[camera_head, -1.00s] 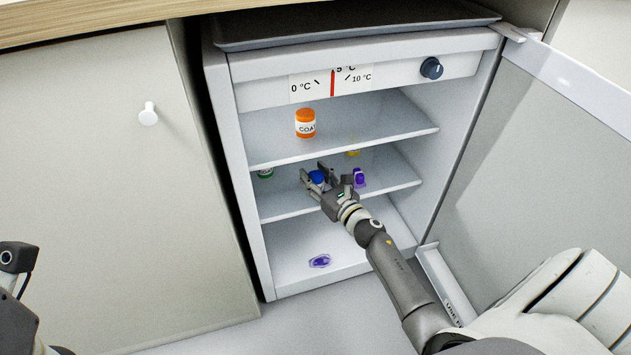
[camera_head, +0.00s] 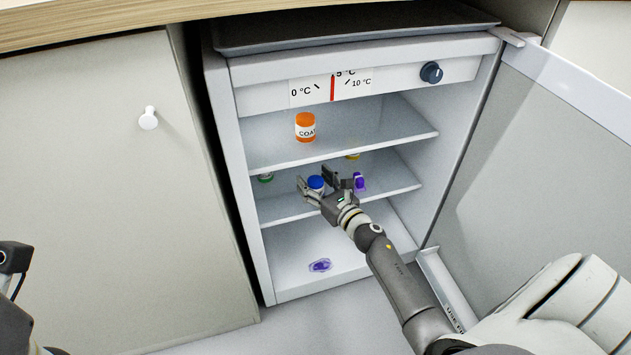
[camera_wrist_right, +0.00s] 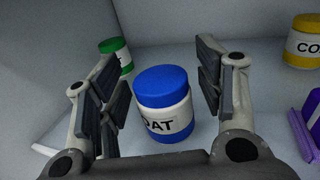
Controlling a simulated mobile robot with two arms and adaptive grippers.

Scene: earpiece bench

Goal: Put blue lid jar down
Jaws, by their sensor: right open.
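The blue lid jar (camera_head: 316,184) stands on the middle shelf (camera_head: 285,208) of the open fridge. In the right wrist view the jar (camera_wrist_right: 163,103) has a blue lid, a white label with dark letters and a blue base, and looks upright on the shelf surface. My right gripper (camera_head: 317,181) is open, with its fingers on either side of the jar. In the right wrist view a gap shows between the jar and the fingers on both sides. At the far left edge of the head view a dark part of my left arm (camera_head: 15,285) shows; its fingers are not clear.
An orange jar (camera_head: 305,127) stands on the top shelf. A green-lid jar (camera_wrist_right: 115,55), a yellow jar (camera_wrist_right: 304,42) and a purple item (camera_head: 359,181) stand near the blue jar. A purple flat item (camera_head: 320,265) lies on the fridge floor. The door (camera_head: 560,150) is open at right.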

